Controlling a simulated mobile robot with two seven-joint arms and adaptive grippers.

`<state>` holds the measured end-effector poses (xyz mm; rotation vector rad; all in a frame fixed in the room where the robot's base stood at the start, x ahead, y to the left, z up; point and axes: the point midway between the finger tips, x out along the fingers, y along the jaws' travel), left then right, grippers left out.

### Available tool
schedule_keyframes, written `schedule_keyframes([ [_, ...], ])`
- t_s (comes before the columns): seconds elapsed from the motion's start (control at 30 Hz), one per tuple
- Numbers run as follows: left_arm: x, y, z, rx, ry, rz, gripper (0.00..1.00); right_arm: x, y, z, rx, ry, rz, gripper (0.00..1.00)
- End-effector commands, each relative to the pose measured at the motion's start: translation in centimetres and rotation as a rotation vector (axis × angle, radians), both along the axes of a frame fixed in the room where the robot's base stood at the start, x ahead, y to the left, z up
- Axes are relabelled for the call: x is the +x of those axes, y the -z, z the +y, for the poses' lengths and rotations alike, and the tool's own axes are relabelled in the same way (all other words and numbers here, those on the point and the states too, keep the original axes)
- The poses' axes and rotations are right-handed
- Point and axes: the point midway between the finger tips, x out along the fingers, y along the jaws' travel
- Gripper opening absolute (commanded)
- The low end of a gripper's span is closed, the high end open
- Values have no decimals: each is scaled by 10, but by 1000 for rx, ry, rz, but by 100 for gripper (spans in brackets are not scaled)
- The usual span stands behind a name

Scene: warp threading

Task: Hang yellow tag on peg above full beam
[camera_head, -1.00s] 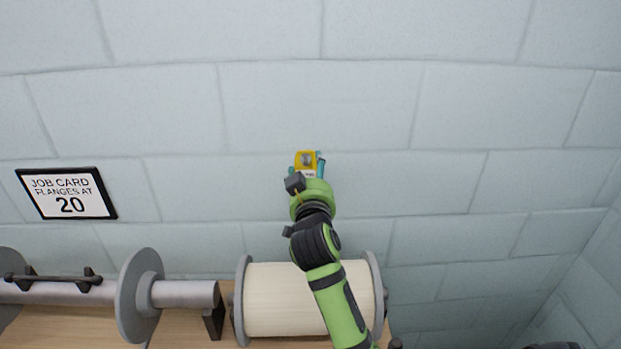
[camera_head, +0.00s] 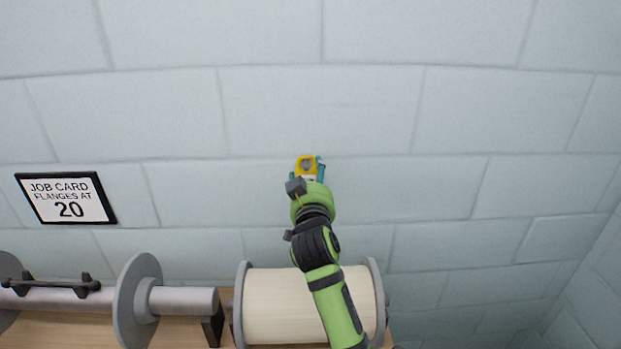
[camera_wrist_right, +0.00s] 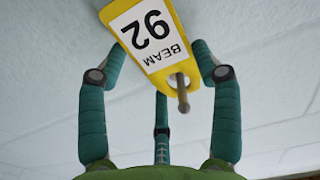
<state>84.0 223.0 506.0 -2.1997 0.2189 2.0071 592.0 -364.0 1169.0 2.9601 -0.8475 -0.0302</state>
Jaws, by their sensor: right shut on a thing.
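The yellow tag (camera_head: 298,165) is against or close to the wall, above the full beam (camera_head: 275,305) with its cream-coloured winding. In the right wrist view the tag (camera_wrist_right: 190,38) shows a white label reading "BEAM 92", upside down. A short brownish peg (camera_wrist_right: 182,95) shows at the tag's hole and seems to pass through it. My right gripper (camera_head: 307,172) is at the tag, with teal fingers around it. In the wrist view the gripper (camera_wrist_right: 161,55) is shut on the tag. My left gripper is out of view.
A framed job card (camera_head: 68,198) reading "FLANGES AT 20" hangs on the block wall at left. Below it, a bare beam with grey flanges (camera_head: 138,300) lies over the wooden surface (camera_head: 70,330). The wall right of my arm is clear.

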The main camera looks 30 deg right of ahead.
Motion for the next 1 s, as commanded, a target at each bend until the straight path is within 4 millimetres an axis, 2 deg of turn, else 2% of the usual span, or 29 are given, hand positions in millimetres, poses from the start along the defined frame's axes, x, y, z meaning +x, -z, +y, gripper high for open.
schedule_keyframes([
  [0.1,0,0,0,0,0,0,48,0,0,0,0,0,0,43],
  [0.13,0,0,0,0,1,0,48,0,0,0,0,0,0,73],
  [0.17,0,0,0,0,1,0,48,0,0,0,0,0,0,85],
  [0.2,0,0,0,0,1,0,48,0,0,0,0,0,0,93],
  [0.53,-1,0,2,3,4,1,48,0,0,0,0,0,0,93],
  [0.67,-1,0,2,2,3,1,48,-7,1,5,1,-2,0,93],
  [0.77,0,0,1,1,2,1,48,-20,1,13,2,-2,0,93],
  [1.0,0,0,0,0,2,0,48,-64,1,40,4,-1,1,93],
])
